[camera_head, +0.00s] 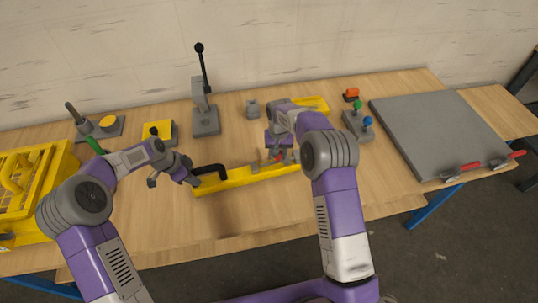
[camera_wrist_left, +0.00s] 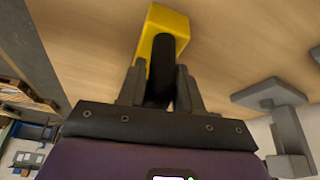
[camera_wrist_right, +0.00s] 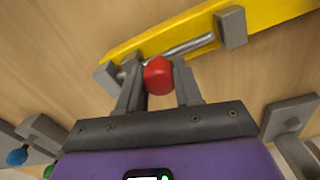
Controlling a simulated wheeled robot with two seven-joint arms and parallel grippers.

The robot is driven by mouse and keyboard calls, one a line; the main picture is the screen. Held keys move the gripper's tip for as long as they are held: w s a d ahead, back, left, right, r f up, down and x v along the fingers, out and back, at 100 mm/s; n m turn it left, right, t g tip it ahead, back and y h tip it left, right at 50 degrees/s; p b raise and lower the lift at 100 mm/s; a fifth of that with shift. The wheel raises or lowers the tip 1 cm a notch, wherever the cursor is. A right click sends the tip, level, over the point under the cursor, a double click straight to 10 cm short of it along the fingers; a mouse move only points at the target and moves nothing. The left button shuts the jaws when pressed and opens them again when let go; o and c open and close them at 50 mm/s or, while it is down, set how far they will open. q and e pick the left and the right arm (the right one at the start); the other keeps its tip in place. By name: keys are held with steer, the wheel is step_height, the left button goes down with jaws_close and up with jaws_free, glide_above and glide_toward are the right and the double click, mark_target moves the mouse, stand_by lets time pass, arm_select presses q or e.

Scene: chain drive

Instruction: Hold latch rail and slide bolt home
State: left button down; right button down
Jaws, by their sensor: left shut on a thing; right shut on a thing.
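The yellow latch rail (camera_head: 235,178) lies on the wooden table in front of me. My left gripper (camera_head: 190,176) is shut on the rail's black handle (camera_head: 209,168) at its left end. In the left wrist view the black handle (camera_wrist_left: 162,68) sits between the fingers, with the yellow rail (camera_wrist_left: 166,24) beyond. My right gripper (camera_head: 278,157) is shut on the bolt's red knob (camera_wrist_right: 158,76), between its fingertips. The metal bolt rod (camera_wrist_right: 187,48) runs along the rail between two grey brackets, one on the right (camera_wrist_right: 231,27). My right arm hides part of the rail's right side in the head view.
A grey lever stand (camera_head: 206,122) stands behind the rail. A yellow crate (camera_head: 20,190) is at the left edge. A button box (camera_head: 358,122) and a large grey plate (camera_head: 440,130) are at the right. The table front of the rail is clear.

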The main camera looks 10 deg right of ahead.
arm_select(q)
steer(key=shift+a, duration=0.25)
arm_select(e)
steer(key=c, duration=0.8)
jaws_free()
steer(key=shift+d, duration=0.1)
steer(key=shift+o, duration=0.2)
arm_select(q)
steer(key=shift+d, duration=0.1)
arm_select(e)
step_height(320, 180, up, 12)
arm_select(q)
steer(key=c, duration=0.7)
jaws_free()
steer(key=shift+r, duration=0.1)
